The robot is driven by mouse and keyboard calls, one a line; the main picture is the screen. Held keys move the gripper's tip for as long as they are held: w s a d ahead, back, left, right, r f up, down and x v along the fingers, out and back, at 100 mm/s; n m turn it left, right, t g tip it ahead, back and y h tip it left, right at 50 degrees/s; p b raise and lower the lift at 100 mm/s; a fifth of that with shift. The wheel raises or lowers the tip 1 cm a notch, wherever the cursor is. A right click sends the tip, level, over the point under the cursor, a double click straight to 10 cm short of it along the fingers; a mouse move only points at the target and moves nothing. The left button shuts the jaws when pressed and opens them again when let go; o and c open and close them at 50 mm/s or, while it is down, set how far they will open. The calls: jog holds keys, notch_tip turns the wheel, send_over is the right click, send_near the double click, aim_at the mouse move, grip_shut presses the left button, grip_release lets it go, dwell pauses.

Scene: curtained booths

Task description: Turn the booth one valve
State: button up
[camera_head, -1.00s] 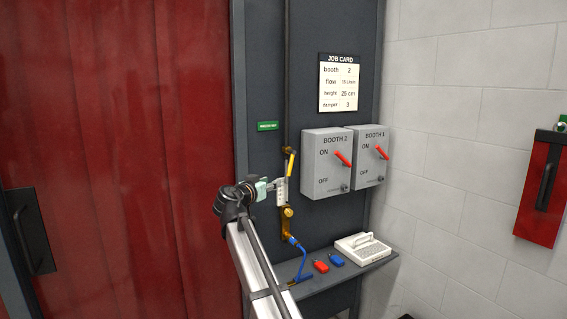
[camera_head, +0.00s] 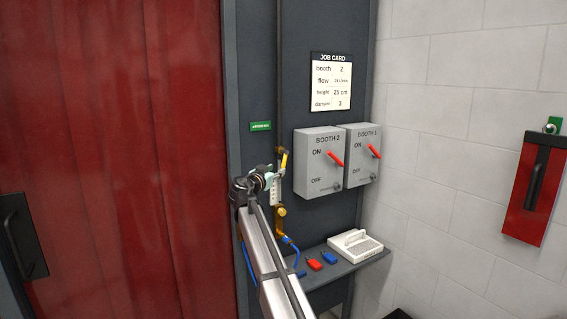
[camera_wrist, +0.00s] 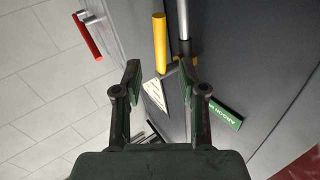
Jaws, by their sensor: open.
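The valve lever, a yellow handle (camera_head: 285,162), stands nearly upright on the pipe on the dark panel, beside a small white scale plate (camera_head: 275,189). In the wrist view the yellow handle (camera_wrist: 159,42) lines up with the gap between my fingers, its lower end near the fingertips. My gripper (camera_wrist: 160,75) is open and empty. In the head view my gripper (camera_head: 273,175) is just left of and below the handle, and my arm hides part of the pipe. I cannot tell whether the fingers touch the handle.
Booth 2 (camera_head: 313,178) and booth 1 (camera_head: 353,172) switch boxes, with red levers, are close to the right. A shelf (camera_head: 352,270) below holds a red tag (camera_head: 315,264), a blue tag (camera_head: 329,257) and a white device (camera_head: 355,243). A red curtain (camera_head: 110,160) fills the left.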

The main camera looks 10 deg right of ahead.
aim_at(283, 166)
jog(key=p+x, duration=0.2)
jog(key=x, duration=0.5)
jog(key=shift+w+d, duration=0.15)
jog(key=shift+w, duration=0.15)
grip_shut()
